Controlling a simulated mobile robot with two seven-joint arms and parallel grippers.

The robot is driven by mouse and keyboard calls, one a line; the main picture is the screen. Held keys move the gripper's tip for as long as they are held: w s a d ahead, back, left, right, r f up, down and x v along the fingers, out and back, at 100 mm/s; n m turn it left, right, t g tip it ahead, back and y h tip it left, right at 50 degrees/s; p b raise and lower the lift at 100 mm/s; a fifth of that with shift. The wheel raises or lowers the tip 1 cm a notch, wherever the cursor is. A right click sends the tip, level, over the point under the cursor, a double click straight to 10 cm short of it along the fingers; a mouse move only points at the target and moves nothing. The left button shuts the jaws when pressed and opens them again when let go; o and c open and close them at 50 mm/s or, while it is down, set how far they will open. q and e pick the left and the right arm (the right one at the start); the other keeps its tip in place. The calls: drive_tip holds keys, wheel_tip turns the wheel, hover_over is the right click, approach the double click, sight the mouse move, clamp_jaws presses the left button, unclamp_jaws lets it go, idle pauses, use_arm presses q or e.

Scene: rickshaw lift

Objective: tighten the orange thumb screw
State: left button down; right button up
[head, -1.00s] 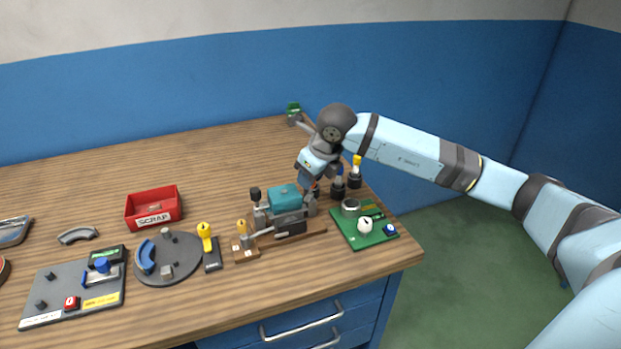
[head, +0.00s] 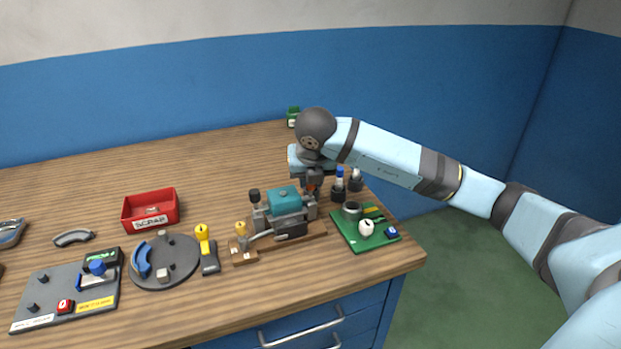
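The teal block (head: 283,194) sits in a grey fixture (head: 290,219) on a wooden base near the front right of the table. A small patch of orange, likely the orange thumb screw (head: 311,188), shows at the fixture's right end, mostly hidden by my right gripper. My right gripper (head: 313,186) points down at that end, right by the orange patch. Its fingers are dark and too small to tell whether they are apart or closed on the screw. My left gripper is out of view.
A green board (head: 353,239) with a cup and a white knob lies just right of the fixture. Upright tool holders (head: 339,193) stand behind it. A yellow-handled tool (head: 203,241), a round grey plate (head: 180,265) and a red scrap bin (head: 150,211) lie left.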

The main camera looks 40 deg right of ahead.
idle(0.4)
drive_tip(key=o, duration=0.9)
drive_tip(key=shift+r, duration=0.1)
use_arm(q)
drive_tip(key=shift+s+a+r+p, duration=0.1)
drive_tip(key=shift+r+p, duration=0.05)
drive_tip(key=shift+p, duration=0.6)
use_arm(e)
drive_tip(key=v, duration=1.3)
drive_tip(key=shift+s+a+r, duration=0.1)
drive_tip(key=shift+a+r, duration=0.15)
drive_tip(key=shift+r, duration=0.05)
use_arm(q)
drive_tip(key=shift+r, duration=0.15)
